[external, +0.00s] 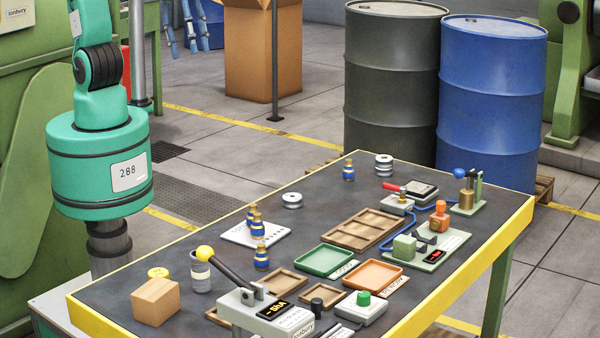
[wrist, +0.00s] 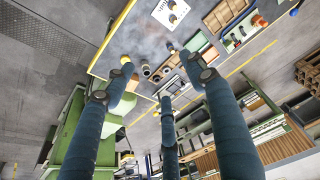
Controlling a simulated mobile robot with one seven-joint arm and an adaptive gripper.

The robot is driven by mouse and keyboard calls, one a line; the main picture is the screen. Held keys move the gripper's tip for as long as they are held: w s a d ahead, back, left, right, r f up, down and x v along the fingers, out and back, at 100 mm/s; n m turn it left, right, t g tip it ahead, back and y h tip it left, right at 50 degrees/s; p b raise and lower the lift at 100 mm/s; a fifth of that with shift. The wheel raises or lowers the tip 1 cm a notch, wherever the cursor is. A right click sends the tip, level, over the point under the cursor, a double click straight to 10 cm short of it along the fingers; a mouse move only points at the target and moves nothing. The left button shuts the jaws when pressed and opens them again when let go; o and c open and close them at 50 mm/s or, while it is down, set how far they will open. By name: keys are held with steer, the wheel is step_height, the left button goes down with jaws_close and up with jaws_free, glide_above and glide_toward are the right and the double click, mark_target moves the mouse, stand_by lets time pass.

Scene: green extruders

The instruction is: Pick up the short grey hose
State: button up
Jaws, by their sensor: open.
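I cannot make out a clear short grey hose. Another is an upright light grey cylinder (external: 201,274) near the table's left end, beside the wooden block. My gripper (external: 190,46) hangs high at the top of the external view, above and apart from the table. In the wrist view its blue fingers (wrist: 160,75) are spread open with nothing between them, and they hide parts of the table.
The dark table (external: 215,240) has a yellow edge. A wooden block (external: 155,301), a lever device with a yellow knob (external: 205,253), a green tray (external: 324,260) and an orange tray (external: 373,274) stand on it. A blue drum (external: 490,105) and a dark drum (external: 392,90) stand behind.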

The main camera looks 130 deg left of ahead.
steer(key=w+d+f+g, duration=0.1)
steer(key=w+d+f, duration=0.4)
steer(key=w, duration=0.3)
steer(key=m+g+b, duration=0.2)
steer(key=g, duration=0.1)
glide_above(202, 277)
steer(key=s+a, duration=0.1)
step_height(202, 277, down, 26)
steer(key=f, duration=0.1)
steer(key=shift+a+r+y, duration=0.1)
steer(key=shift+r+y, duration=0.15)
steer(key=shift+y, duration=0.05)
steer(key=shift+s+f+b, duration=0.1)
steer(key=shift+f+b, duration=0.4)
steer(key=shift+f, duration=3.8)
steer(key=shift+f, duration=0.15)
steer(key=shift+f+b, duration=0.75)
steer(key=shift+f, duration=1.75)
